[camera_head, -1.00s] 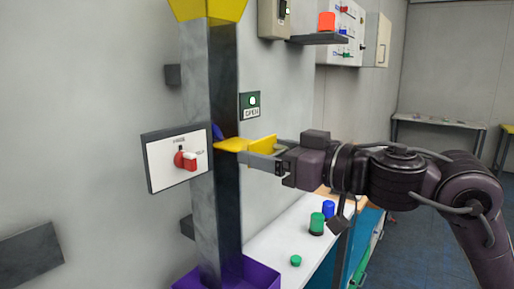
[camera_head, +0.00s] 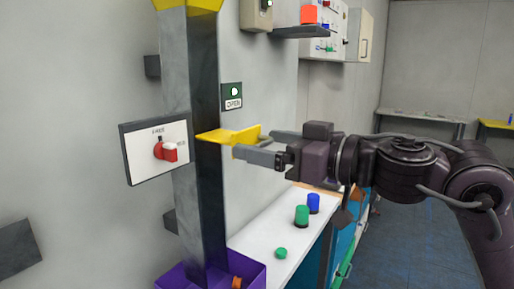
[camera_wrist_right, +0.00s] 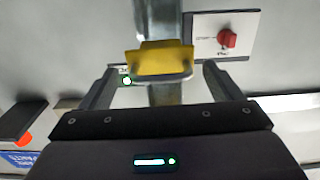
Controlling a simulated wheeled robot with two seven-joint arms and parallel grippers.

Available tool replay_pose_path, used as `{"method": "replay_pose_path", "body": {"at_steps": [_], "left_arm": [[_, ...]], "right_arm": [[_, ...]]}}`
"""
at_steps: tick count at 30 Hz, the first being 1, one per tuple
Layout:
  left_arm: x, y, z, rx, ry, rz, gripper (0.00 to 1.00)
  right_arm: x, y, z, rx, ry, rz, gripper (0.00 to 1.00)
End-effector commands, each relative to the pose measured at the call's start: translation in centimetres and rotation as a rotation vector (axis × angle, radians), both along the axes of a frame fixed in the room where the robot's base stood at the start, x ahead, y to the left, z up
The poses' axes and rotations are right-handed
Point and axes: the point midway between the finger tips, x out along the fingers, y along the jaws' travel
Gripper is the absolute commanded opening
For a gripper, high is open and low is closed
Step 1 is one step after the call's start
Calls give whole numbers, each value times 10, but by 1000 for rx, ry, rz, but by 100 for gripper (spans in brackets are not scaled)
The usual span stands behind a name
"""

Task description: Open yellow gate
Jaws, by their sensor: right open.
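A yellow piece (camera_head: 228,135), which looks like the yellow gate, juts out in front of the grey post (camera_head: 205,190). In the right wrist view the yellow piece (camera_wrist_right: 160,58) has a grey loop along its near edge. My right gripper (camera_head: 262,145) is open and comes in from the right, its fingertips close to the yellow piece. In the right wrist view its fingers (camera_wrist_right: 160,85) stand on either side of the piece, with gaps on both sides. I cannot tell whether a finger touches it. My left gripper is not in view.
A panel with a red switch (camera_head: 165,151) is left of the post. An OPEN sign with a lit lamp (camera_head: 232,96) is on the wall. Green and blue cylinders (camera_head: 302,216) stand on a white counter (camera_head: 265,238). A purple box (camera_head: 248,270) surrounds the post's foot.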

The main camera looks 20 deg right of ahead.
Motion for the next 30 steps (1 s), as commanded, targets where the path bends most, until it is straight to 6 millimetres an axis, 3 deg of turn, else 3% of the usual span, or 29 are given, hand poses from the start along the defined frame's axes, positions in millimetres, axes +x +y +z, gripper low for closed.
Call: {"method": "replay_pose_path", "body": {"at_steps": [3,12,26,30], "left_arm": [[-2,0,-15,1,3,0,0],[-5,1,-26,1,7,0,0],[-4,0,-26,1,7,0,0],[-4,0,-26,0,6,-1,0]], "right_arm": [[-17,-14,-5,-3,-2,-4,85],[-41,-32,-2,-1,1,-1,85],[-42,-33,-1,-1,2,0,85],[-34,-29,-9,-2,-8,-4,85]]}}
